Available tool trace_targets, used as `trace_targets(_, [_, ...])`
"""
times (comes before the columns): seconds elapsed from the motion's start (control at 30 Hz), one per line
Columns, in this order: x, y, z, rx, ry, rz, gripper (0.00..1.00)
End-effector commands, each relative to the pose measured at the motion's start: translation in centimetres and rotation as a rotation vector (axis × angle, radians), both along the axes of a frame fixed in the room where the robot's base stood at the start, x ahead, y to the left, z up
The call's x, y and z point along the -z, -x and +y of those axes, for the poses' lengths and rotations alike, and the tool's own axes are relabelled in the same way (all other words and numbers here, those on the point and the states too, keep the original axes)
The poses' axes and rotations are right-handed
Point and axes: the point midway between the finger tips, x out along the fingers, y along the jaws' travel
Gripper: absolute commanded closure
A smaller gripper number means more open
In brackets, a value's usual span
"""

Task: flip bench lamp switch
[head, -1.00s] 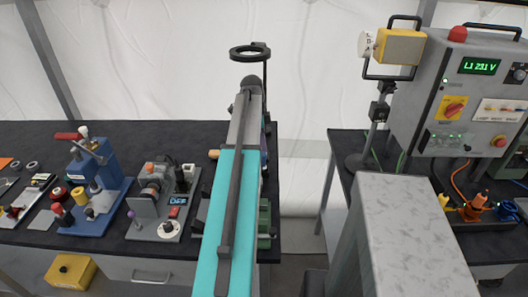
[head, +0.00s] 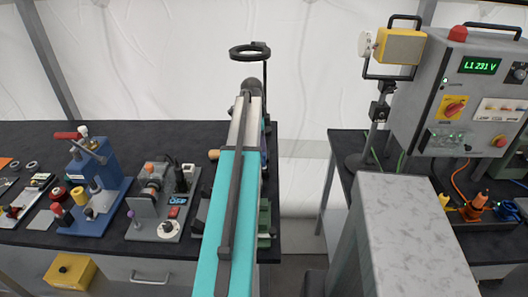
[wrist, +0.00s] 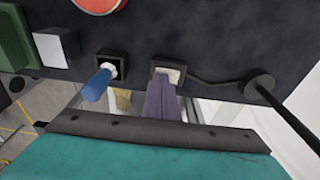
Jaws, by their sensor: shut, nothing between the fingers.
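The bench lamp's dark ring head (head: 250,52) stands on a thin pole behind my arm in the head view. In the wrist view, a round dark base (wrist: 259,88) with a thin pole is joined by a cable to a small dark box with a pale switch (wrist: 170,73). My gripper (wrist: 161,84) shows as purple-grey fingers, shut and empty, right at the switch and covering part of it. I cannot tell whether they touch it. In the head view my arm hides the switch and most of the gripper.
A blue cylinder in a dark square mount (wrist: 98,85) sits just left of my fingers in the wrist view, beside a silver block (wrist: 57,47). In the head view, the bench's left half holds a blue press (head: 95,190) and a grey motor fixture (head: 157,205). A control cabinet (head: 455,95) stands right.

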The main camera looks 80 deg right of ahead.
Motion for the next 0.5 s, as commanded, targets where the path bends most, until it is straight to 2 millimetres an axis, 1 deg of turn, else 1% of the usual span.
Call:
trace_targets(0.17, [-0.2, 0.0, 0.0, 0.000, 0.000, 0.000, 1.00])
trace_targets(0.5, [-2.0, 0.0, 0.0, 0.000, 0.000, 0.000, 1.00])
